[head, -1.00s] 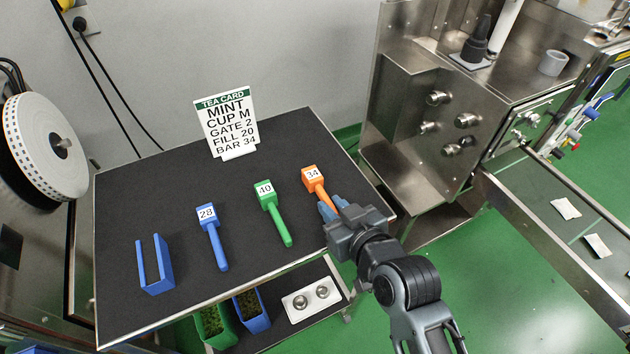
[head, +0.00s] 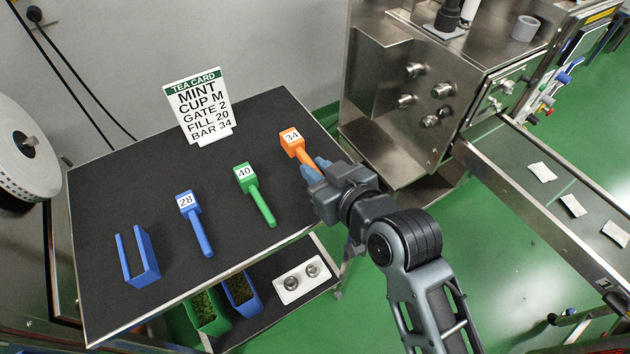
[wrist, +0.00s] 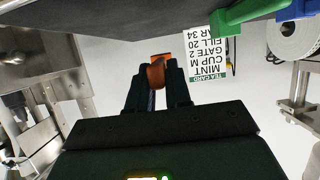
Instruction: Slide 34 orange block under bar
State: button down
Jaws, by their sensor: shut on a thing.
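The orange block (head: 291,139) labelled 34 has a handle that runs down to my gripper (head: 316,173). My gripper is shut on that handle, and the block appears raised a little off the black tabletop. In the wrist view the orange block (wrist: 160,67) shows between the fingers of my gripper (wrist: 158,84). The lower handle is hidden by the fingers. The tea card (head: 197,106) stands at the back of the table and reads BAR 34. I cannot pick out the bar for certain.
The green block (head: 246,177) labelled 40 and blue block (head: 187,204) labelled 28 lie on the table (head: 120,185). A blue U-shaped holder (head: 145,262) is at left. A steel machine (head: 380,110) stands right, with a conveyor (head: 530,205) carrying several teabags.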

jog(key=s+d+r, duration=0.1)
jog(key=d+r, duration=0.2)
jog(key=d, duration=0.2)
jog(key=s+d+r+b, duration=0.1)
jog(key=s+d+r, duration=0.1)
jog(key=d, duration=0.3)
jog(key=shift+s+d+r, duration=0.3)
jog(key=shift+r, duration=0.3)
